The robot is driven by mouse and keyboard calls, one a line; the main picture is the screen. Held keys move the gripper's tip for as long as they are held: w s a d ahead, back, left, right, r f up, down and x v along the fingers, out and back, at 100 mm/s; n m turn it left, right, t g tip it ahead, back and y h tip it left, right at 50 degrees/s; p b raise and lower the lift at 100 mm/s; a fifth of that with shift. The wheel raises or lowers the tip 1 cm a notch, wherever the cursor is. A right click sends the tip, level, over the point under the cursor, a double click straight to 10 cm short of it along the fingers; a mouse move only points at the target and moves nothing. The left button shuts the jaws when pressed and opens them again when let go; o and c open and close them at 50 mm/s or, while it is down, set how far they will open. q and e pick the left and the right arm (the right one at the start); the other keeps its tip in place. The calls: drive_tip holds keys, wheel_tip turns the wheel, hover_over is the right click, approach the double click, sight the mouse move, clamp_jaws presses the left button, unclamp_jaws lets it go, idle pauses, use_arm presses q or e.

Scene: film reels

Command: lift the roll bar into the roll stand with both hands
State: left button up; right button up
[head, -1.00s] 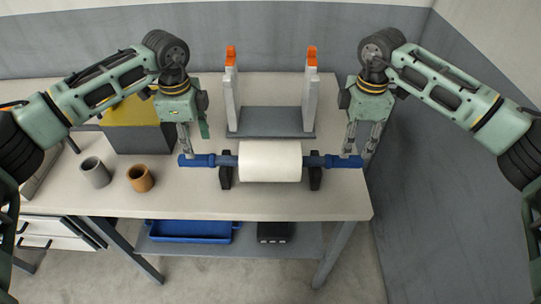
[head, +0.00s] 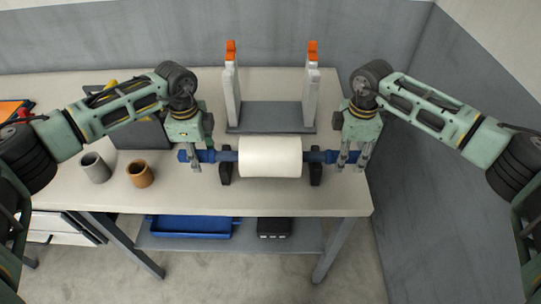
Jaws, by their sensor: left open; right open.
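The roll bar (head: 270,157) is a white roll on a bar with blue handles at both ends. It rests across two black supports (head: 225,172) on the table. The roll stand (head: 271,116) is behind it, with a grey base and two white uprights tipped with orange. My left gripper (head: 194,164) is open at the left blue handle, its fingers pointing down at it. My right gripper (head: 350,162) is open at the right blue handle, also pointing down. The grippers partly hide the handles, and I cannot tell whether the fingers touch them.
A grey cup (head: 95,168) and an orange-brown cup (head: 140,174) stand left of the roll bar. A dark box (head: 140,134) is partly behind my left arm. A blue tray (head: 190,227) and a black box (head: 274,227) are on the shelf below. A wall is close on the right.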

use_arm(q)
drive_tip(key=shift+c, duration=0.7)
use_arm(e)
drive_tip(key=shift+c, duration=0.7)
use_arm(q)
drive_tip(key=shift+c, duration=1)
use_arm(e)
drive_tip(key=shift+c, duration=1)
use_arm(q)
clamp_jaws()
use_arm(e)
clamp_jaws()
use_arm(q)
drive_tip(key=shift+r, duration=0.15)
use_arm(e)
drive_tip(key=shift+r, duration=0.15)
